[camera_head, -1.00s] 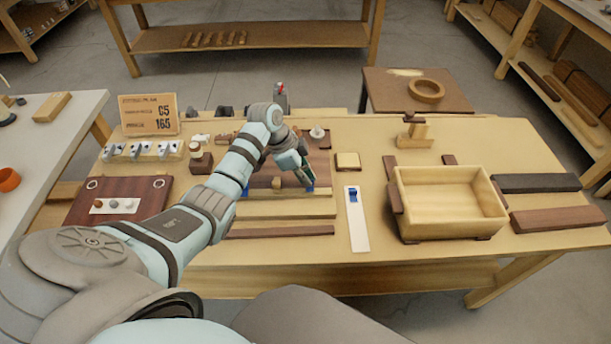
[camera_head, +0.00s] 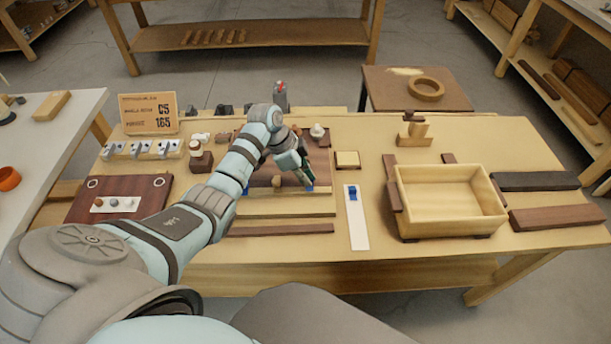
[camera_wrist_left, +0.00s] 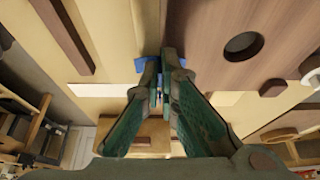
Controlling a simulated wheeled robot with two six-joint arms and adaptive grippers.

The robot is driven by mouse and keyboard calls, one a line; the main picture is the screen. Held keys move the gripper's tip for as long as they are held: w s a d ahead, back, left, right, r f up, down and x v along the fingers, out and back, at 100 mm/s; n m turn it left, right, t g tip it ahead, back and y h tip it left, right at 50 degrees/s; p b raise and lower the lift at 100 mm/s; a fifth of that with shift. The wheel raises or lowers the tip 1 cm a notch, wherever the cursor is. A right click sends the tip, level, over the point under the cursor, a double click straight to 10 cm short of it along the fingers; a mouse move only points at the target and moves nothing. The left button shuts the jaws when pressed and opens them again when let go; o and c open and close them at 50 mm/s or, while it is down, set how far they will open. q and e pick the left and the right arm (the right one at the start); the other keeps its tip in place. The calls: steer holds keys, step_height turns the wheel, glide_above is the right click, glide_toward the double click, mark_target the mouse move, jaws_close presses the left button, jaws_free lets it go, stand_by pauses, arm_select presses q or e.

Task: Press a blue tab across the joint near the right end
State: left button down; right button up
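My left gripper (camera_head: 307,180) points down at the right end of the joint between the brown panel (camera_head: 318,160) and the pale strip in front of it. In the left wrist view its fingers (camera_wrist_left: 159,72) come together at the tips. A blue tab (camera_wrist_left: 145,65) lies at the joint right under the fingertips, which partly cover it; I cannot tell whether they grip or only touch it. Another blue tab (camera_head: 245,190) sits near the joint's left end. One more blue tab (camera_head: 353,194) rests on a white strip (camera_head: 358,230) to the right. My right gripper is not seen.
A wooden box (camera_head: 450,215) stands to the right, with dark bars (camera_head: 555,218) beside it. A small square block (camera_head: 347,160) lies behind the white strip. A dark board (camera_head: 120,195) and a sign (camera_head: 149,113) are at the left. A brown bar (camera_head: 280,230) lies in front.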

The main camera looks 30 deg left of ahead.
arm_select(q)
steer(key=shift+p, duration=0.3)
steer(key=shift+f+b, duration=0.35)
steer(key=shift+f, duration=0.1)
stand_by(1.1)
steer(key=shift+s+f, duration=0.1)
steer(key=shift+s, duration=0.05)
stand_by(1.1)
steer(key=shift+p, duration=0.45)
steer(key=c, duration=1.7)
jaws_free()
